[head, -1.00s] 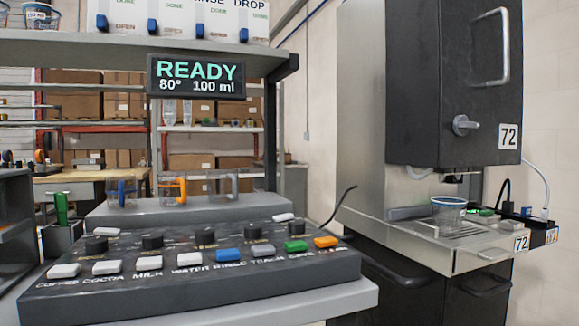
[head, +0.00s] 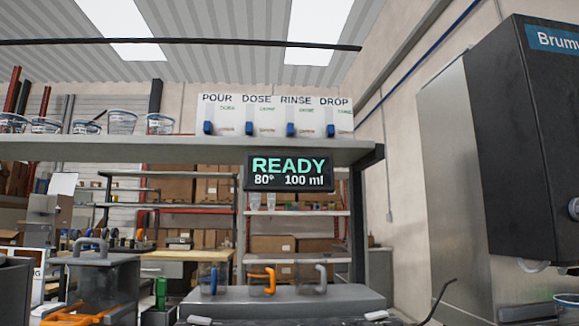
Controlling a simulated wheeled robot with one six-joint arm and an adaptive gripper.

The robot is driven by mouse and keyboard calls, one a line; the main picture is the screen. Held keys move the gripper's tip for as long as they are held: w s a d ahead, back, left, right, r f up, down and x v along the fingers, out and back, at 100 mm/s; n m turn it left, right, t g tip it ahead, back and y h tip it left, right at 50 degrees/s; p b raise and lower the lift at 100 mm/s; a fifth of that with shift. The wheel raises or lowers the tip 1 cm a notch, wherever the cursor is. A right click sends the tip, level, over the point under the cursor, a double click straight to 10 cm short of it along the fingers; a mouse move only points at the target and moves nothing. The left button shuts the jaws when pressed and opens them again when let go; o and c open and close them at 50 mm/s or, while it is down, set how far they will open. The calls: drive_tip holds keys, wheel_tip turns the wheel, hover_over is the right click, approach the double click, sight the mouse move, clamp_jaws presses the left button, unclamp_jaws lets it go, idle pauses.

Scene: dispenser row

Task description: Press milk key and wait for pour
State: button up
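The key panel is almost wholly below the head view; only its back edge shows, with small white pieces (head: 200,320) on it. The milk key is out of view. The display (head: 289,173) reads READY, 80° and 100 ml. The black and steel dispenser (head: 515,150) stands at the right, cut by the frame edge. A clear cup with a blue rim (head: 566,300) shows partly below it, at the lower right corner. No pour is visible in the part I see. My gripper is not in view.
A shelf (head: 180,151) crosses above the panel, with clear blue-rimmed cups (head: 121,122) and a board (head: 275,113) marked POUR, DOSE, RINSE, DROP. Clear mugs with coloured handles (head: 263,280) stand behind the panel. A lidded clear container (head: 98,285) is at the lower left.

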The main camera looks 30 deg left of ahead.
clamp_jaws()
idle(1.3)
